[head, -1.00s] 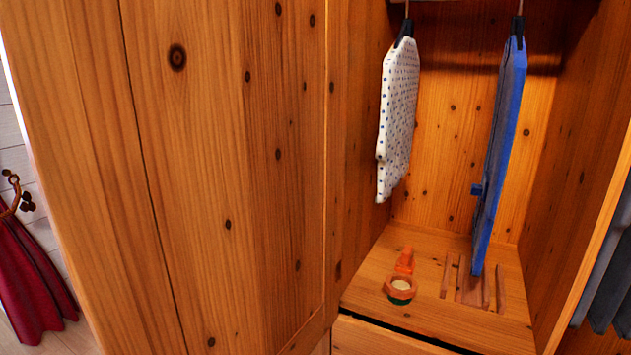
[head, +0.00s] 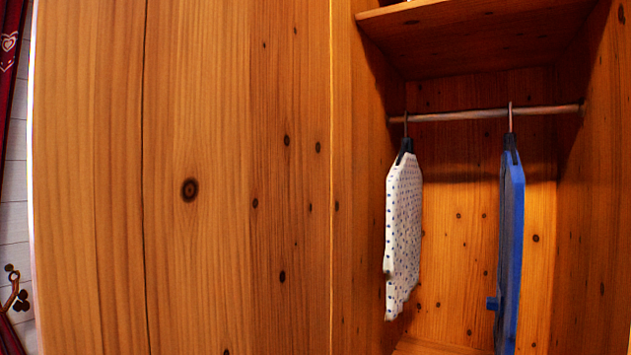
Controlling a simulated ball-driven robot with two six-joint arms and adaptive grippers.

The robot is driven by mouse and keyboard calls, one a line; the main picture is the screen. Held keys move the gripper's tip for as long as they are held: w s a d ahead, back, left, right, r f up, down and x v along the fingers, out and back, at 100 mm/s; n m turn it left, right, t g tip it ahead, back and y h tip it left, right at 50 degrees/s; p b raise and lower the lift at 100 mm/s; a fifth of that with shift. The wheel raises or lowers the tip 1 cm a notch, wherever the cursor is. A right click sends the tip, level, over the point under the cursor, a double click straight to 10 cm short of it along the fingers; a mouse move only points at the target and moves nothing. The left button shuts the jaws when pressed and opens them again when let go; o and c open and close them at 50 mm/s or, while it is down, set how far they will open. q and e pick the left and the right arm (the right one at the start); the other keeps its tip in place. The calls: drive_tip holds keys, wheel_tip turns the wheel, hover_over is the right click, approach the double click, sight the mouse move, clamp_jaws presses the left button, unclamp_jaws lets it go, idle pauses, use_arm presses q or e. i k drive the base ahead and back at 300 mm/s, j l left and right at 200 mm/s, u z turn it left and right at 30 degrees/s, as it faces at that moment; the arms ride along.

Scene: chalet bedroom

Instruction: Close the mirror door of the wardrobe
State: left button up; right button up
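The wardrobe (head: 480,170) stands open in the right half of the head view. A large knotty wooden panel (head: 215,230) fills the left and middle of the view and looks like the back of the open door. A thin bright edge runs down its left side, but no mirror face shows. Inside, a white dotted garment (head: 403,230) and a blue garment (head: 513,240) hang apart on hangers. Neither of my grippers shows, and no handle is visible.
A hanging rod (head: 490,115) crosses the compartment below a wooden shelf (head: 480,40). At the far left, red curtain cloth (head: 12,70) and a curtain tieback (head: 15,290) show against a pale plank wall (head: 18,200).

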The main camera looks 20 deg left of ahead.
sight(189, 163)
drive_tip(key=j+z, duration=0.4)
drive_tip(key=j, duration=0.15)
drive_tip(key=j+z, duration=0.45)
drive_tip(key=j, duration=0.15)
drive_tip(key=k+j, duration=0.15)
drive_tip(key=j, duration=0.2)
drive_tip(key=k+j, duration=0.15)
drive_tip(key=j, duration=0.25)
drive_tip(key=k+j+z, duration=0.1)
drive_tip(key=j, duration=0.25)
drive_tip(key=k, duration=0.2)
